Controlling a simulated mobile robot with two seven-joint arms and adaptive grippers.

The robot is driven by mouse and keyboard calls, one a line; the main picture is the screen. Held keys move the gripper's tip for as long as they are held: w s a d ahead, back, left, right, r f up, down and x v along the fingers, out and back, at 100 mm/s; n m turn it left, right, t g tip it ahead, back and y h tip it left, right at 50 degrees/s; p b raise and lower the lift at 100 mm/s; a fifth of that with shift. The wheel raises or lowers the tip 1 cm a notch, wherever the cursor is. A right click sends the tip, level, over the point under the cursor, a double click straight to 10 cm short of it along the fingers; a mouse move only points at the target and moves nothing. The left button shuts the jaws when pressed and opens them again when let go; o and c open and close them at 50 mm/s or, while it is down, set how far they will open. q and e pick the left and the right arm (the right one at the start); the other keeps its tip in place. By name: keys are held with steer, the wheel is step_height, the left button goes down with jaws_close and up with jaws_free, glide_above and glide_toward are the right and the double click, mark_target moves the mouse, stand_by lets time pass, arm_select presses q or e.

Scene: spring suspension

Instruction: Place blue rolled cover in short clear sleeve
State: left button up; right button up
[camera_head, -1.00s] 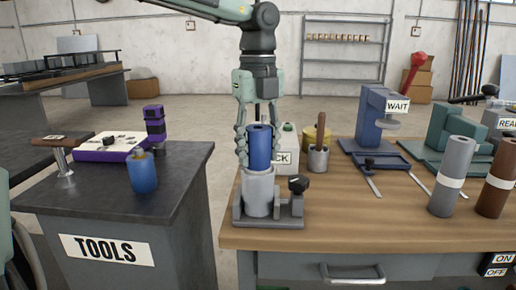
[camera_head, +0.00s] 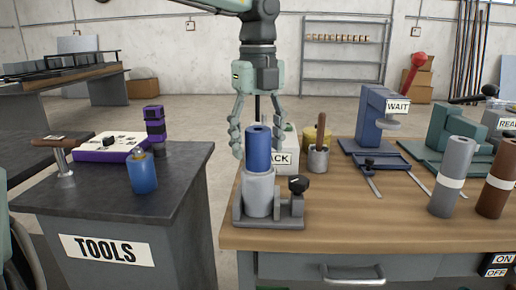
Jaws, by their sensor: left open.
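The blue rolled cover (camera_head: 258,148) stands upright in the short sleeve (camera_head: 259,192), its upper part showing above the rim. The sleeve looks pale grey and sits on a grey base with a black knob (camera_head: 298,185), near the left end of the wooden table. My left gripper (camera_head: 257,150) comes down from above with its fingers spread open on both sides of the blue roll, apart from it. The lower part of the roll is hidden inside the sleeve. My right gripper is not clearly in view.
On the wooden table (camera_head: 350,222) stand a wooden-handled tool in a cup (camera_head: 318,159), a blue press labelled WAIT (camera_head: 380,125), a grey roll (camera_head: 452,176) and a brown roll (camera_head: 497,180). The dark TOOLS bench (camera_head: 100,205) at left holds a blue canister (camera_head: 142,172).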

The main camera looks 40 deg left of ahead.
arm_select(q)
step_height(320, 180, up, 10)
steer(key=shift+f, duration=0.1)
steer(key=shift+r, duration=0.35)
arm_select(e)
steer(key=shift+s+a+f, duration=0.15)
steer(key=shift+s+f, duration=0.1)
steer(key=shift+f, duration=0.4)
steer(key=shift+w+r, duration=0.15)
steer(key=shift+r, duration=0.05)
stand_by(0.3)
stand_by(0.9)
